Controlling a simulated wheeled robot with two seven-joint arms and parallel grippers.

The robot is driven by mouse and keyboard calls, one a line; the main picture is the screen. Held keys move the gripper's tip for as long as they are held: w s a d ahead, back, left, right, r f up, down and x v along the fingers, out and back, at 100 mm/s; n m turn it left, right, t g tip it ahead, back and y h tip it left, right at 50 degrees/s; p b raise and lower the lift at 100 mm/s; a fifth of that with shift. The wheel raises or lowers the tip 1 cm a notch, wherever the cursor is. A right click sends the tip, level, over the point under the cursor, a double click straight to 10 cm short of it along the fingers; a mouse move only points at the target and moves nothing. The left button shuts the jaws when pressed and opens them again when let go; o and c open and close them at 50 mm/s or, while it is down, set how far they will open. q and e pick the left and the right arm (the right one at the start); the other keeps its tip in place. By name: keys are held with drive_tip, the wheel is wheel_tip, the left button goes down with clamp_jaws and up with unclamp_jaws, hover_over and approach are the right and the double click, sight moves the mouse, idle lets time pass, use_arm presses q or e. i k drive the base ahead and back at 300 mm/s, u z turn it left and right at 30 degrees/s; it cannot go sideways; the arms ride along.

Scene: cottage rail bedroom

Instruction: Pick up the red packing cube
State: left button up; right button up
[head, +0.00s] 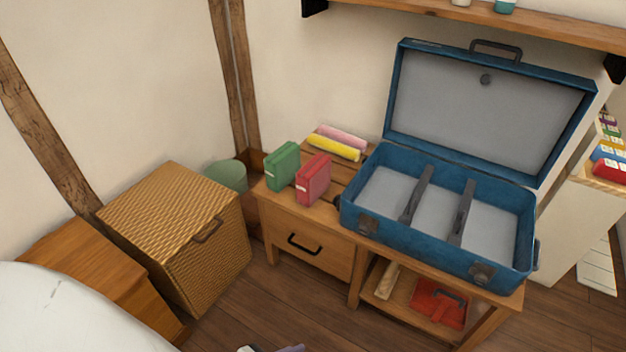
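The red packing cube (313,179) stands upright on the left part of a wooden bench (301,225), above its drawer. A green packing cube (283,166) stands just to its left and slightly behind. The open blue suitcase (436,266) is on the bench to the right of the red cube, with a small gap between them. Neither of my grippers can be made out in the head view. A small pale and purple shape shows at the bottom edge, too cut off to identify.
Yellow (334,147) and pink rolled items lie behind the cubes. A wicker hamper (177,236) stands left of the bench. The suitcase lid (487,108) stands up below a wall shelf (560,31). A red item (437,303) is on the lower shelf. Floor in front is clear.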

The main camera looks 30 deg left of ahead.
sight(312, 180)
drive_tip(key=z, duration=0.05)
drive_tip(key=k, duration=0.5)
drive_tip(key=u, duration=1.25)
drive_tip(key=i, duration=1.3)
drive_tip(key=u, duration=0.45)
